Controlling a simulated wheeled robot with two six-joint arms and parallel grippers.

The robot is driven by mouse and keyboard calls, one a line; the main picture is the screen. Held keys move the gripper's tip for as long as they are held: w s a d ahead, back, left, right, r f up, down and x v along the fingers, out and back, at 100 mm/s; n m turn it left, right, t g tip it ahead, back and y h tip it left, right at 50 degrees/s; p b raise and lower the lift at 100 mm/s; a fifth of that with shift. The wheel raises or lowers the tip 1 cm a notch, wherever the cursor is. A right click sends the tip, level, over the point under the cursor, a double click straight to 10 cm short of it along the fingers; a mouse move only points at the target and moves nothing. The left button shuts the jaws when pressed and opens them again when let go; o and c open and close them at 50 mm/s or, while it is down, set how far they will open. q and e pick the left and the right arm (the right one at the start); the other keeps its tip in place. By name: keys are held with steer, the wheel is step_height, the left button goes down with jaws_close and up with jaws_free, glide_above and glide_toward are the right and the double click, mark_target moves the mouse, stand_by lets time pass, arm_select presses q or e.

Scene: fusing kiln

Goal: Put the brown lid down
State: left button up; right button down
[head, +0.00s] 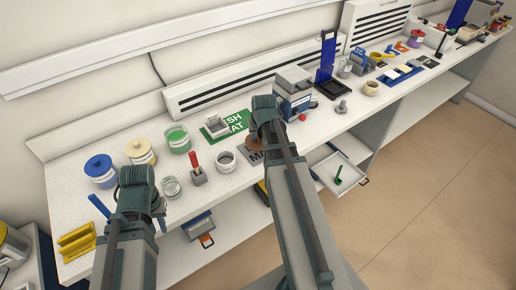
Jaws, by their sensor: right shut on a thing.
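The brown lid (254,143) shows as a small brown piece at the left edge of my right gripper (266,122), above or on a dark grey lettered mat (250,158). My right gripper is shut on the lid and covers most of it. I cannot tell whether the lid touches the mat. My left gripper (137,188) is over the front left of the bench, and its fingers are hidden by its own wrist.
Jars with blue (99,166), yellow (138,148) and green (177,135) tops stand at the back left. An open grey jar (226,160) and a red-handled tool (196,168) stand between my grippers. A green mat (238,121) lies behind. An open drawer (338,172) juts out below.

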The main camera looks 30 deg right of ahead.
mark_target(258, 142)
steer(key=shift+f, duration=0.1)
step_height(258, 142, down, 4)
steer(key=b, duration=0.3)
steer(key=shift+r, duration=0.2)
steer(key=shift+b, duration=0.3)
steer(key=shift+f, duration=0.15)
steer(key=c, duration=0.8)
jaws_free()
steer(key=shift+o, duration=0.2)
steer(key=p+v, duration=1.1)
steer(key=v, duration=0.1)
